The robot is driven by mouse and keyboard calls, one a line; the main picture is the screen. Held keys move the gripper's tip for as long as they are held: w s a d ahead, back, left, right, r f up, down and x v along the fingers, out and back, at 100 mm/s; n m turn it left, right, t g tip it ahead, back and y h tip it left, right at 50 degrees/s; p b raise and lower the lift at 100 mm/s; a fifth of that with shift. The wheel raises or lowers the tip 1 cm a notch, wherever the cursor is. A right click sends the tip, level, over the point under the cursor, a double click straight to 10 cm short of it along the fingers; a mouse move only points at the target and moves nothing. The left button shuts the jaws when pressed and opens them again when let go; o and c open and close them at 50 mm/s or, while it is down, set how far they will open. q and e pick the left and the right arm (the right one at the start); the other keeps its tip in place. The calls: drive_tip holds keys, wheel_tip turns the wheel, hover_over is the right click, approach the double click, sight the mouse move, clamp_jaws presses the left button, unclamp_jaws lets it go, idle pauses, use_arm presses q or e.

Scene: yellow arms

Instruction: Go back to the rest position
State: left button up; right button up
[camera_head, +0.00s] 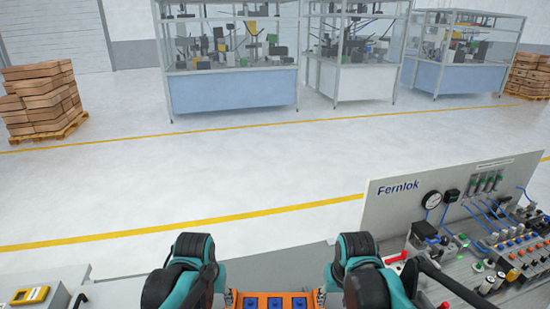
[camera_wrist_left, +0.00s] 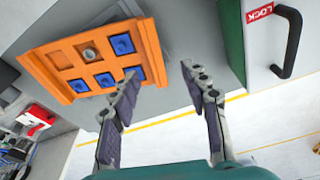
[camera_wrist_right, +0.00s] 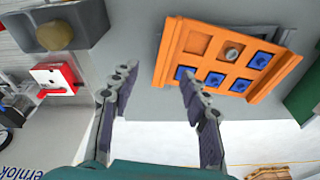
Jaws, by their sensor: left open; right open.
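My left gripper (camera_wrist_left: 160,78) is open, with nothing between its fingers in the left wrist view. My right gripper (camera_wrist_right: 155,78) is also open and empty in the right wrist view. An orange tray (camera_wrist_left: 40,66) lies on the grey worktop, with blue square pieces in several pockets, a grey round piece in one and one pocket empty. In the left wrist view the left fingers overlap the tray's edge; contact cannot be told. In the head view, the tray (camera_head: 262,294) shows between both wrists.
A Fernlok panel (camera_head: 385,205) with gauge, hoses and valves stands at right. A yellow device (camera_head: 30,295) is at left. The left wrist view shows a black handle (camera_wrist_left: 291,45) beside a LOCK label. A grey bin (camera_wrist_right: 92,18) and red-and-white block (camera_wrist_right: 55,77) are near the right gripper.

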use_arm(q)
drive_tip(key=s+a+f+t+b, duration=0.2)
drive_tip(key=s+f+t+b, duration=0.3)
drive_tip(key=s+f+b, duration=0.3)
drive_tip(key=s+b, duration=0.1)
drive_tip(key=s, duration=0.1)
drive_tip(key=shift+s+a, duration=0.2)
drive_tip(key=shift+s, duration=0.15)
use_arm(e)
drive_tip(key=s+d+f+t, duration=0.2)
drive_tip(key=s+f+t, duration=0.3)
drive_tip(key=s+f, duration=0.3)
drive_tip(key=s, duration=0.2)
drive_tip(key=shift+s+d+f, duration=0.2)
drive_tip(key=shift+s, duration=0.15)
use_arm(q)
drive_tip(key=shift+f, duration=0.1)
